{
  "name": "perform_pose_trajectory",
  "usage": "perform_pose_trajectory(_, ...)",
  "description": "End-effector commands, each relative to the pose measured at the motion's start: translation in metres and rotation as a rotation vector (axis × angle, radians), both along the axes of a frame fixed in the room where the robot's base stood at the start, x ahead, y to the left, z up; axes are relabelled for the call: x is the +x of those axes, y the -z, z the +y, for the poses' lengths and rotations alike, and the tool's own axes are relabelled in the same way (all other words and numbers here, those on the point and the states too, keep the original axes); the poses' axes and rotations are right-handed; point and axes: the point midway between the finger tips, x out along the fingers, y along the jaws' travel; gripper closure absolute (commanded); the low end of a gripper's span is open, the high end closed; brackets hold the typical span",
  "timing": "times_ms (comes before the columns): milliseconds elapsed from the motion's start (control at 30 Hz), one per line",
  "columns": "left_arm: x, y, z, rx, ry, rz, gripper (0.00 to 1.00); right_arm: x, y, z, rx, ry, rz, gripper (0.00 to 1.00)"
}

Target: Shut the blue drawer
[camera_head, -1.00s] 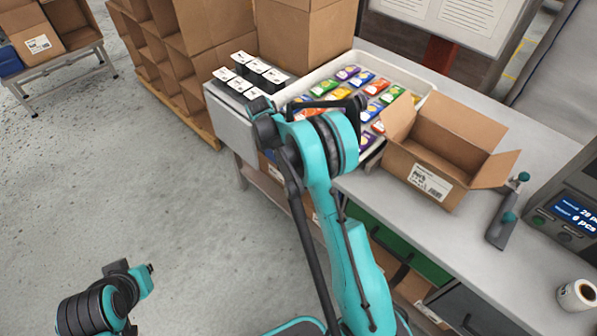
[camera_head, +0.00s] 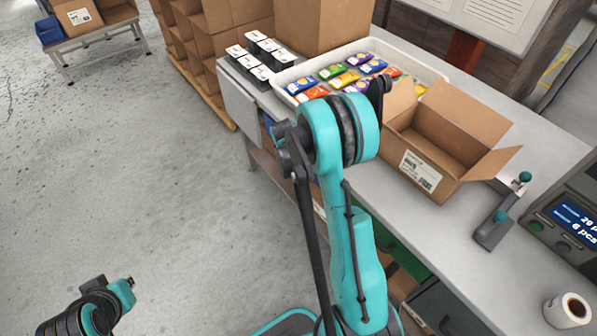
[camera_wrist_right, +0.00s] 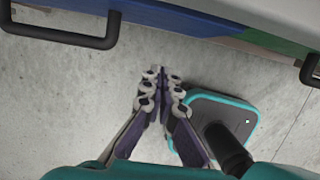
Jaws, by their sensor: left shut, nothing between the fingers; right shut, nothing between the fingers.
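The blue drawer (camera_wrist_right: 190,18) shows in the right wrist view as a blue front along the top, with a dark bar handle (camera_wrist_right: 62,40) at its left. In the head view only a small blue patch (camera_head: 268,124) shows beside my right arm, which hides the rest. I cannot tell how far the drawer stands out. My right gripper (camera_wrist_right: 165,72) is shut and empty, apart from the blue front and below it in the picture. In the head view it is hidden. My left gripper (camera_head: 128,284) is shut, low at the left over the floor, far from the drawer.
A green drawer (camera_wrist_right: 270,42) adjoins the blue one; its handle (camera_wrist_right: 311,70) is at the right edge. On the bench are an open carton (camera_head: 428,165), a white tray (camera_head: 432,74) of colourful packets and a weigher (camera_head: 565,220). Floor at left is clear.

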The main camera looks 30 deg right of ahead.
Motion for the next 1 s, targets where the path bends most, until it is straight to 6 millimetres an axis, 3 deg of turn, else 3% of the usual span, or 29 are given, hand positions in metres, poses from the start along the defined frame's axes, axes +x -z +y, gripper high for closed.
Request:
perform_pose_trajectory(33, 0.0, 0.008, 0.0, 0.0, 0.0, 0.0, 1.0, 0.001, 0.015, -0.003, 0.0, 0.001, 0.0, 1.0)
perform_pose_trajectory(133, 0.0, 0.015, 0.0, 0.0, 0.0, 0.0, 1.0, 0.001, 0.03, -0.009, 0.0, 0.002, 0.0, 1.0)
perform_pose_trajectory(400, 0.0, 0.021, 0.0, 0.0, 0.0, 0.0, 1.0, 0.004, 0.025, -0.042, 0.0, 0.001, -0.001, 1.0)
perform_pose_trajectory(833, 0.0, 0.022, 0.0, 0.0, 0.0, 0.0, 1.0, 0.004, 0.024, -0.046, 0.0, 0.0, -0.001, 1.0)
perform_pose_trajectory(1000, 0.0, 0.024, 0.0, 0.0, 0.0, 0.0, 1.0, 0.005, 0.024, -0.064, 0.0, 0.003, -0.001, 1.0)
